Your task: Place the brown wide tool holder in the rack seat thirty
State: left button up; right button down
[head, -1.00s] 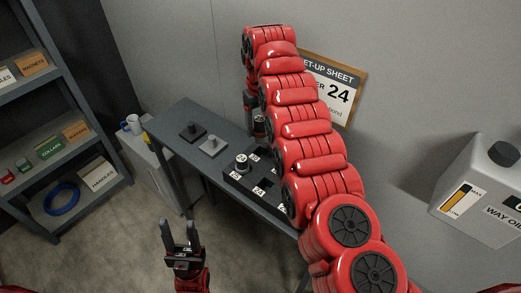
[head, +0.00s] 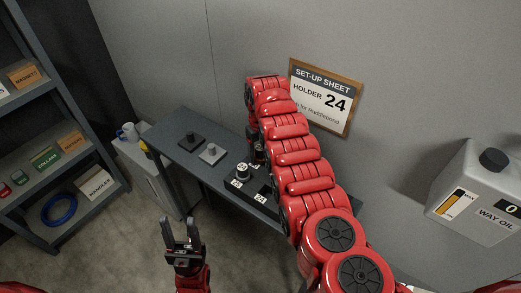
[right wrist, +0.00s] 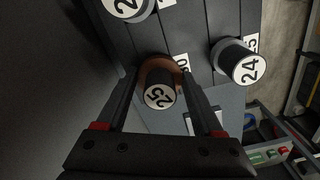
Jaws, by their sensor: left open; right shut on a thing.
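The brown wide tool holder (right wrist: 160,94) has a brown collar and a round white end face that seems to read 25. My right gripper (right wrist: 161,78) is shut on it, one finger on each side. In the right wrist view it is beside a partly hidden rack label (right wrist: 182,64) that seems to read 30. I cannot tell whether it is seated or just above the rack. In the head view the holder (head: 259,156) is at the black rack (head: 231,185), partly hidden by my right arm. My left gripper (head: 181,221) is open and empty, in front of the table.
A holder marked 24 (right wrist: 241,62) and another white-faced holder (right wrist: 127,5) stand close by in the rack. Two small blocks with posts, one dark (head: 191,141) and one grey (head: 212,153), sit on the table's left. A set-up sheet (head: 322,97) hangs on the wall behind.

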jog(key=shift+a+f, duration=0.1)
jog(key=shift+f, duration=0.05)
jog(key=shift+f, duration=0.1)
grip_release()
jog(key=shift+r, duration=0.2)
jog(key=shift+w+r+b, duration=0.1)
jog(key=shift+r+b, duration=0.2)
notch_tip(320, 180, up, 6)
jog(key=b, duration=0.3)
jog(key=shift+r, duration=0.2)
notch_tip(320, 180, up, 4)
jog(key=shift+f, duration=0.1)
jog(key=shift+r+p, duration=0.5)
jog(key=shift+r, duration=0.05)
